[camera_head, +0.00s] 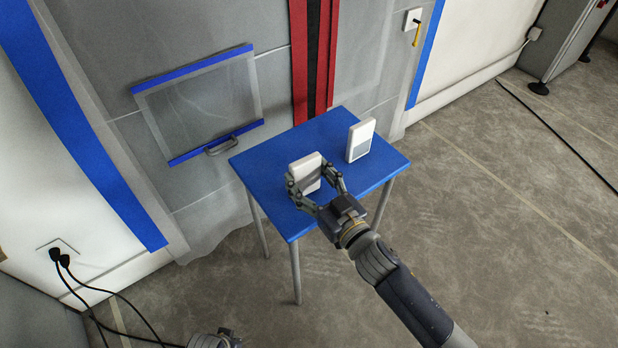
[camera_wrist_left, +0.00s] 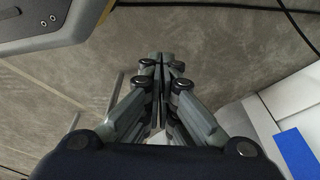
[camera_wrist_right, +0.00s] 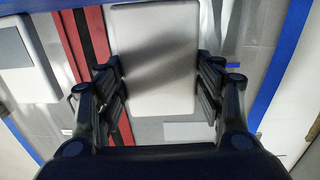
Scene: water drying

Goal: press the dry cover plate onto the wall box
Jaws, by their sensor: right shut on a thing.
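A white plate-like cover (camera_head: 305,170) is between the fingers of my right gripper (camera_head: 317,185), at the left part of the blue table (camera_head: 270,150). The right gripper is shut on its sides; the right wrist view shows the pale plate (camera_wrist_right: 155,60) filling the gap between the fingers. I cannot tell whether it touches the tabletop. A second white plate (camera_head: 361,140) with a grey patch stands upright at the table's right. A small white wall fitting (camera_head: 413,18) with a yellow piece is at the top. My left gripper (camera_wrist_left: 165,70) is shut and empty; only part shows at the head view's bottom edge.
A grey sheet door with red strips (camera_head: 300,60) and a blue-edged window panel (camera_head: 200,105) stands behind the table. Black cables hang from a wall socket (camera_head: 60,250) at left. A grey cabinet (camera_head: 565,40) is at top right. The floor right of the table is mostly open.

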